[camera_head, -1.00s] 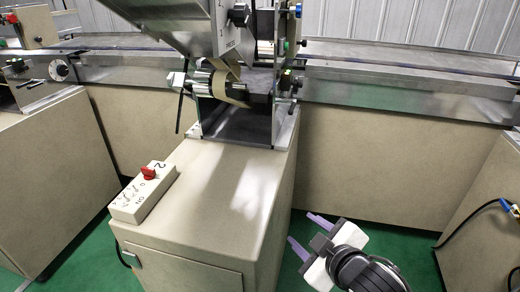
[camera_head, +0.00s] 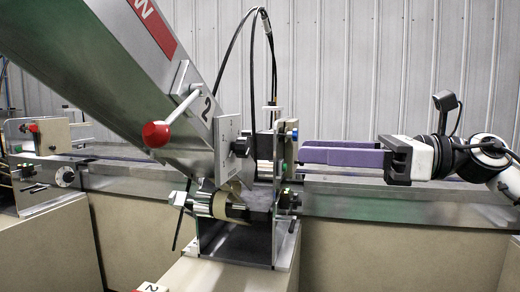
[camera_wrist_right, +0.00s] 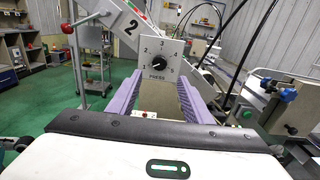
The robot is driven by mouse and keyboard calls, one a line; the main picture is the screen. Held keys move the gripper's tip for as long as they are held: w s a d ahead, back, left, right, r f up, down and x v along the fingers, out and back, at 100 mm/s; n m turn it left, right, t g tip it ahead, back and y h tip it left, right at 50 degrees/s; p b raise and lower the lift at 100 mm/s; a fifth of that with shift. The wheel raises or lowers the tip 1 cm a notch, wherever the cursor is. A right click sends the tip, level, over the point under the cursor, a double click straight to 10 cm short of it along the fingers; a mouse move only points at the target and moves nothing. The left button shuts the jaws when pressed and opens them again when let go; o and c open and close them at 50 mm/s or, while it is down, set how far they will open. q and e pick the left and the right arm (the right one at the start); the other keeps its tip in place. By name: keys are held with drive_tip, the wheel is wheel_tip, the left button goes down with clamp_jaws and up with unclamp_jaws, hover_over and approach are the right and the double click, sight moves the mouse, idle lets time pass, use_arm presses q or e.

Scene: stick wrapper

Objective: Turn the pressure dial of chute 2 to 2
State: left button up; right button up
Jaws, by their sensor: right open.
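The sloped metal chute 2 (camera_head: 110,75) bears a black "2" label. Its pressure dial is a black knob (camera_wrist_right: 159,64) on a pale square plate (camera_wrist_right: 176,48) marked PRESS with numbers around it. I cannot read the pointer's setting for sure. In the head view the knob (camera_head: 240,147) shows from the side at the chute's lower end. My right gripper (camera_head: 303,150) comes in from the right, its purple fingers level and pointing left, apart from the knob. It is open and empty. In the right wrist view the plate appears between and beyond the fingers. My left gripper is out of view.
A red ball-ended lever (camera_head: 156,134) sticks out from the chute. A side plate with coloured knobs (camera_head: 288,137) stands between my fingers and the dial in the head view. Black cables (camera_head: 252,60) arch above. A steel conveyor (camera_head: 400,200) runs behind and below.

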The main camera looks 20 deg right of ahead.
sight(248, 148)
drive_tip(key=p+x, duration=0.3)
drive_tip(key=x, duration=0.6)
drive_tip(key=shift+a+r, duration=0.1)
drive_tip(key=shift+w+a, duration=0.25)
drive_tip(key=shift+a, duration=0.1)
drive_tip(key=shift+c, duration=0.3)
drive_tip(key=c, duration=1)
